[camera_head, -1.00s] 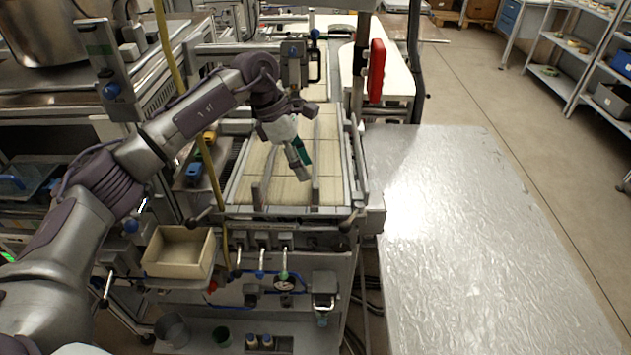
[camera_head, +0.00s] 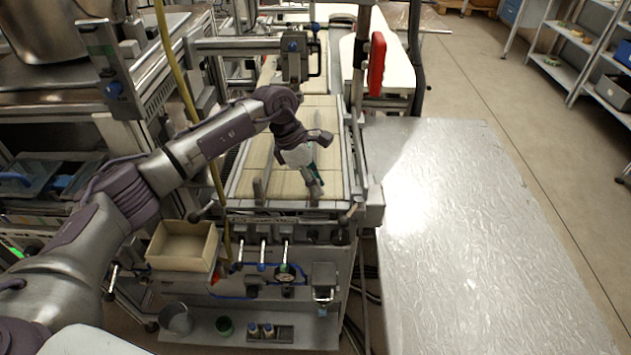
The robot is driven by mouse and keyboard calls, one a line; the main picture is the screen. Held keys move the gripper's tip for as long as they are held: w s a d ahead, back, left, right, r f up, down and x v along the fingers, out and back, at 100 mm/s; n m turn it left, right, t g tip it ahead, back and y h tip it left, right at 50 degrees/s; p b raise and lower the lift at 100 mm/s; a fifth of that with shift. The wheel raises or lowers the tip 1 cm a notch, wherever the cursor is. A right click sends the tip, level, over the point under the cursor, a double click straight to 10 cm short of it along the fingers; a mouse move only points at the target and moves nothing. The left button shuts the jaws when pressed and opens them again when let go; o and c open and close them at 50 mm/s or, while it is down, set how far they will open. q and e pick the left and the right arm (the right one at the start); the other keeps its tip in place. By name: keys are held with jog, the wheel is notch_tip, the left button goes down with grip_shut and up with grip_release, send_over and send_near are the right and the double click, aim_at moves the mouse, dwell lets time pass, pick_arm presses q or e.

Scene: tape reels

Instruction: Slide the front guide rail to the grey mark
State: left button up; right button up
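My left gripper (camera_head: 314,183) reaches down over the right part of the conveyor bed (camera_head: 285,190). Its fingers point towards the near end and are small in the view, so I cannot tell whether they are open or shut. A grey guide rail (camera_head: 259,188) stands on the left part of the bed, apart from the gripper. Another grey rail (camera_head: 317,122) runs along the right part, and my gripper covers some of it. I cannot tell whether the fingers touch this rail. I cannot make out the grey mark. My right gripper is not in view.
A shiny metal table (camera_head: 450,240) stands right of the conveyor. A cream box (camera_head: 183,247) sits at the front left. A yellow upright pole (camera_head: 176,60) stands near my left arm. A red box (camera_head: 377,65) hangs at the back. Open floor lies at the right.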

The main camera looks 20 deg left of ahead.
pick_arm(q)
grip_shut()
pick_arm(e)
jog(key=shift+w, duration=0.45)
pick_arm(q)
jog(key=shift+d+f, duration=0.1)
jog(key=shift+d, duration=0.1)
jog(key=d+b, duration=0.1)
jog(key=w+d+b, duration=0.1)
jog(key=d, duration=0.1)
jog(key=d+b, duration=0.2)
jog(key=shift+w+d, duration=0.15)
jog(key=shift+w, duration=0.2)
jog(key=shift+d, duration=0.2)
jog(key=shift+a, duration=0.1)
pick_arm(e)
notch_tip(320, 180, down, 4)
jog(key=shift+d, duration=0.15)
pick_arm(q)
jog(key=o, duration=0.7)
grip_release()
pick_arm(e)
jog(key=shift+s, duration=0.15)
